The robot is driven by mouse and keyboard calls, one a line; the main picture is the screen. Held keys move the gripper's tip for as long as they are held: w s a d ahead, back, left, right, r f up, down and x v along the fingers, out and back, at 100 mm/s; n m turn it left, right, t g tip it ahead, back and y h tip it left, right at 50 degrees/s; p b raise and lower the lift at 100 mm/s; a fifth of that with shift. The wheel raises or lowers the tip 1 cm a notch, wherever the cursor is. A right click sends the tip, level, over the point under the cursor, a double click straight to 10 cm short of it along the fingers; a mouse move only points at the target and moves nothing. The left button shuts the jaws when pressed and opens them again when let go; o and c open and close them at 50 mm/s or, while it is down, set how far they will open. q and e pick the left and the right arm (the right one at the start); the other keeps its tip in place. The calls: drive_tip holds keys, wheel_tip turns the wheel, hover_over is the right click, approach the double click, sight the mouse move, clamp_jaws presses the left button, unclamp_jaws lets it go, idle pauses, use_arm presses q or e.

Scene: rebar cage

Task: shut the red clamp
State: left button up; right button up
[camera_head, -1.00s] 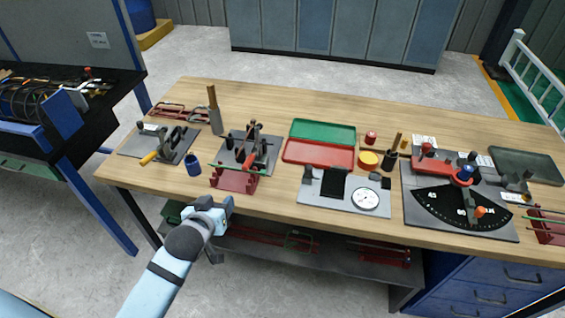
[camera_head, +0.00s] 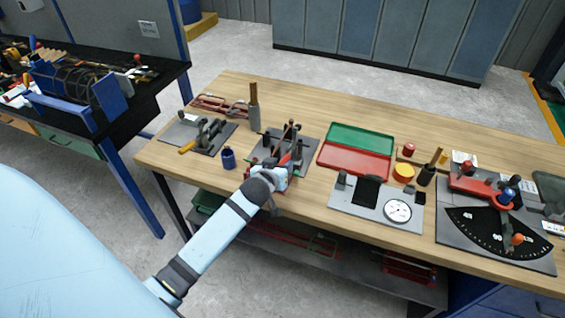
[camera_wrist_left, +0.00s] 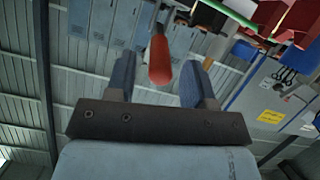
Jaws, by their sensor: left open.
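The red clamp's handle (camera_head: 285,159) shows just beyond my left gripper, over a grey plate (camera_head: 309,136) on the wooden bench. Dark metal clamp parts (camera_head: 291,141) stand on that plate, partly hidden by my gripper. In the left wrist view the red handle (camera_wrist_left: 160,62) lies between the two open blue fingers of my left gripper (camera_wrist_left: 158,75), with gaps on both sides. I cannot tell contact or the clamp arm's position. My right gripper is in neither view.
A red stand with a green rod (camera_wrist_left: 238,18) is close by at the upper right of the wrist view. Red and green trays (camera_head: 355,162) and a dial plate (camera_head: 352,205) are to the right.

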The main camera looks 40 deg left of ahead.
use_arm(q)
drive_tip(key=shift+x, duration=1.15)
clamp_jaws()
